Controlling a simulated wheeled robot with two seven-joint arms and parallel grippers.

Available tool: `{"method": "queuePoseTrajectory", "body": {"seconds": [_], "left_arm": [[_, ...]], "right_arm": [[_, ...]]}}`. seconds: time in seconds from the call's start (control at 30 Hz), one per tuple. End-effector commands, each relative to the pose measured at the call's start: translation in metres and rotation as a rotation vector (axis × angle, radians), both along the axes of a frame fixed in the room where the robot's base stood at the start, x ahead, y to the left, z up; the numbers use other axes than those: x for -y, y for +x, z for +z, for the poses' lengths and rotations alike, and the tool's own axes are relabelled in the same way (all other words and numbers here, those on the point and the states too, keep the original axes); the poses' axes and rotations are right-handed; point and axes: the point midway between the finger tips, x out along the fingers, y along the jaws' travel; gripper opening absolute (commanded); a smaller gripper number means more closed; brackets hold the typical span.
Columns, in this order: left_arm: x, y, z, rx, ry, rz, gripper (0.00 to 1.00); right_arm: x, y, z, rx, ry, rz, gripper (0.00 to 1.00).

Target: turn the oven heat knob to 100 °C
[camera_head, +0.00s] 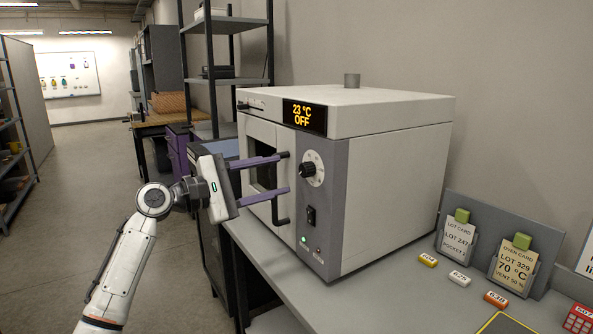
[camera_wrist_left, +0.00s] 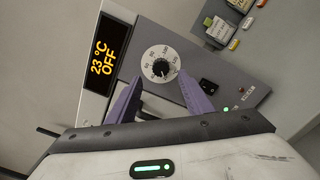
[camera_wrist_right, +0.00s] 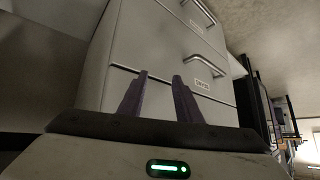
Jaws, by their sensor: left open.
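The oven (camera_head: 400,160) is a pale box on a bench with a grey control panel. Its display (camera_head: 304,116) reads 23 °C OFF. The black heat knob (camera_head: 307,170) sits on a white round dial below the display; it also shows in the left wrist view (camera_wrist_left: 161,68). I cannot read its exact setting. My left gripper (camera_head: 282,173) is open, its purple fingers pointing at the panel just short of the knob; in the left wrist view the knob appears between the fingertips. My right gripper (camera_wrist_right: 160,75) is open and empty, facing grey drawers.
A black rocker switch (camera_head: 311,216) and small lamps (camera_head: 304,239) sit below the knob. A door handle (camera_head: 281,212) stands out beside the panel. Colored tags (camera_head: 459,278) lie on the bench (camera_head: 390,295).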

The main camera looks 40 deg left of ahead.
Motion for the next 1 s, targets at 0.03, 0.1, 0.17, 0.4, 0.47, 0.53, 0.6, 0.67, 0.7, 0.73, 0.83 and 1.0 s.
{"method": "queuePoseTrajectory", "body": {"seconds": [0.03, 0.1, 0.17, 0.4, 0.47, 0.53, 0.6, 0.67, 0.7, 0.73, 0.83, 1.0], "left_arm": [[0.005, 0.01, 0.004, 0.001, -0.004, -0.002, 0.46], [0.01, 0.022, 0.003, 0.0, -0.002, -0.002, 0.46], [0.014, 0.032, 0.003, 0.001, -0.002, -0.001, 0.46], [0.024, 0.057, 0.0, 0.0, 0.001, -0.001, 0.46], [0.026, 0.059, 0.0, -0.001, 0.002, -0.001, 0.46], [0.026, 0.06, -0.001, -0.002, 0.003, -0.002, 0.46], [0.026, 0.06, -0.001, -0.002, 0.003, -0.001, 0.46], [0.026, 0.06, -0.001, -0.002, 0.004, -0.001, 0.46], [0.026, 0.06, -0.001, -0.002, 0.004, -0.001, 0.46], [0.026, 0.06, -0.001, -0.002, 0.004, -0.001, 0.46], [0.026, 0.06, -0.001, -0.002, 0.004, -0.001, 0.31], [0.026, 0.06, -0.001, -0.002, 0.004, -0.001, 0.05]], "right_arm": [[0.0, 0.0, 0.005, 0.0, 0.0, 0.0, 0.31], [0.0, 0.0, 0.008, 0.0, 0.0, 0.0, 0.31], [0.0, 0.0, 0.01, 0.0, 0.0, 0.0, 0.31], [0.0, 0.0, 0.014, 0.0, 0.0, 0.0, 0.31], [0.0, 0.0, 0.015, 0.0, 0.0, 0.0, 0.31], [0.0, 0.0, 0.015, 0.0, 0.0, 0.0, 0.31], [0.0, 0.0, 0.015, 0.0, 0.0, 0.0, 0.31], [0.0, 0.0, 0.014, 0.0, -0.001, -0.001, 0.31], [0.0, 0.001, 0.015, 0.0, -0.001, -0.001, 0.31], [0.0, 0.001, 0.015, 0.0, -0.001, -0.001, 0.31], [0.0, 0.001, 0.015, 0.0, -0.001, -0.001, 0.31], [0.0, 0.001, 0.015, 0.0, -0.001, -0.001, 0.31]]}}
